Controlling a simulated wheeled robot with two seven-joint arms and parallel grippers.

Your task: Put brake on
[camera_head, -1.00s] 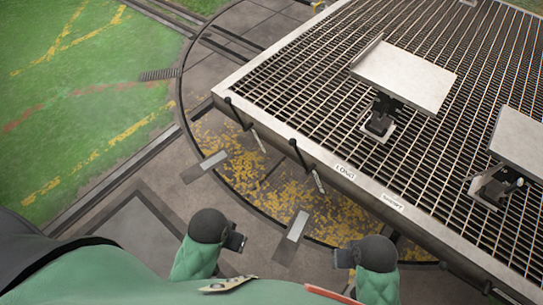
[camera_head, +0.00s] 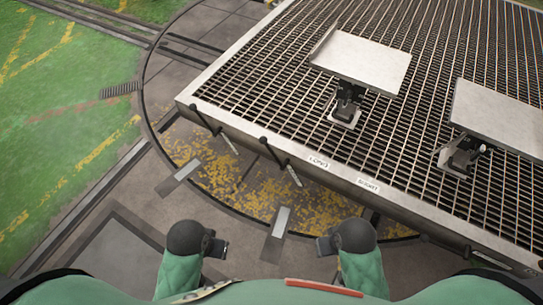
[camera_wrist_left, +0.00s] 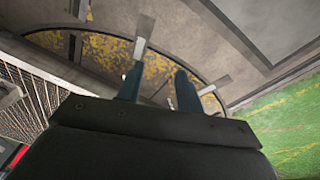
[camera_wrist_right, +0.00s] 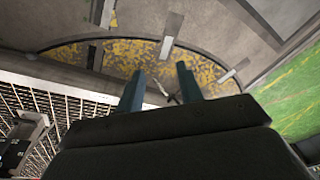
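Black levers with pale lower ends stand along the near edge of the grated turntable platform (camera_head: 250,132). One lever (camera_head: 204,119) is near its left corner, and a second lever (camera_head: 271,154) is to the right of it. Both are tilted. I cannot tell which one is the brake. My left gripper (camera_head: 224,249) and right gripper (camera_head: 322,245) are low in front of me, apart from the levers. Their wrist views show the left fingers (camera_wrist_left: 158,88) and right fingers (camera_wrist_right: 160,88) spread with nothing between them.
Two grey panels (camera_head: 362,62) (camera_head: 505,112) stand on black supports over the grating. Labels (camera_head: 318,161) sit on the platform edge, right of the second lever. A curved pit with yellow debris (camera_head: 230,185) and metal plates (camera_head: 278,222) lies below. Green floor (camera_head: 60,150) is open at left.

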